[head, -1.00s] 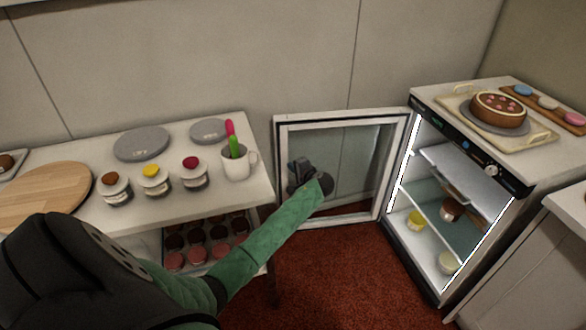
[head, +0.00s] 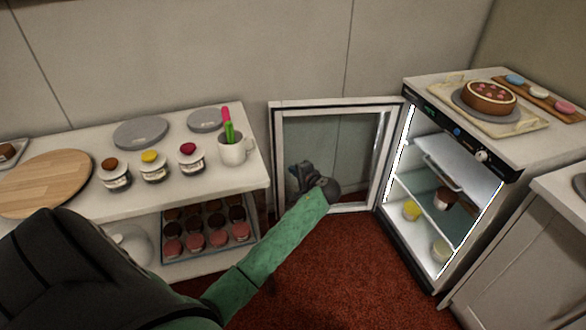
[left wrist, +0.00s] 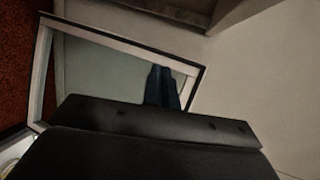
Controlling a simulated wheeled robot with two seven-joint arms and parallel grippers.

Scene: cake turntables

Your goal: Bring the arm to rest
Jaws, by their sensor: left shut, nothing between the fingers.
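My left arm reaches from the lower left across the head view. Its gripper (head: 300,172) is in front of the open glass door (head: 325,104) of the small fridge, to the right of the table. In the left wrist view the two fingers (left wrist: 161,88) lie side by side, shut and empty, with the door's frame (left wrist: 120,38) behind them. I cannot tell from these views how close the fingers are to the glass. My right gripper is not in view.
The lit fridge (head: 440,190) stands open at right, with jars inside and a cake (head: 490,97) on top. The table (head: 190,197) at left holds turntables, jars and a mug (head: 234,150). A tray of cupcakes (head: 207,228) sits below. Red carpet (head: 340,260) is clear between them.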

